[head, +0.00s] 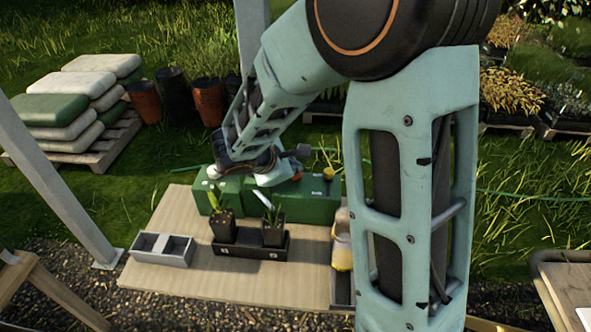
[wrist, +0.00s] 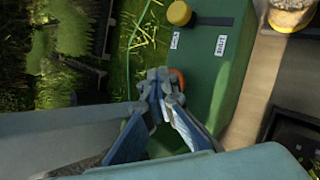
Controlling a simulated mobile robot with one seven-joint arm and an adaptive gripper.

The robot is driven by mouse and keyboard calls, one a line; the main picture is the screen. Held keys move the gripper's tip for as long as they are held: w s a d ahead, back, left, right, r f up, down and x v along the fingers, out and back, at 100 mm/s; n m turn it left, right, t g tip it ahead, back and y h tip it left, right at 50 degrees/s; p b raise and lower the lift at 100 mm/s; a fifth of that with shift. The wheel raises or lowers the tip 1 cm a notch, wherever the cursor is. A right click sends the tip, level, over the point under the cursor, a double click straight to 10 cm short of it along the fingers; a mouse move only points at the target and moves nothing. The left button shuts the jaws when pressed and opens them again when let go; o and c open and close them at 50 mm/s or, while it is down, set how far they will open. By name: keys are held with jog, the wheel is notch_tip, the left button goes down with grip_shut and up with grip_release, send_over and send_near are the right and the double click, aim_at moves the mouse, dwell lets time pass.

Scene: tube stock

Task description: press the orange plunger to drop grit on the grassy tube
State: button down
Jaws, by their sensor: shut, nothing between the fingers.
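The orange plunger (wrist: 179,79) shows as a curved orange edge right behind my gripper's tips in the wrist view. A bit of it (head: 297,176) also shows beside my wrist in the head view. It sits on the long green box (head: 322,187). My gripper (wrist: 165,76) is shut and empty, its tips over or against the plunger; contact is not clear. Two dark plant tubes, a left one (head: 223,228) and a right one (head: 273,234), stand in a black tray (head: 248,250) before the box.
A yellow plunger (wrist: 179,13) stands on the same box, to the right in the head view (head: 328,170). A grey two-part tray (head: 162,249) lies left on the wooden board (head: 205,279). A jar (head: 342,252) stands right, partly behind my arm. A post (head: 60,185) rises left.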

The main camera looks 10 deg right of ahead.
jog(key=shift+r+p, duration=0.85)
jog(key=shift+r, duration=0.35)
notch_tip(320, 180, up, 5)
jog(key=p, duration=0.3)
jog(key=shift+p, duration=0.3)
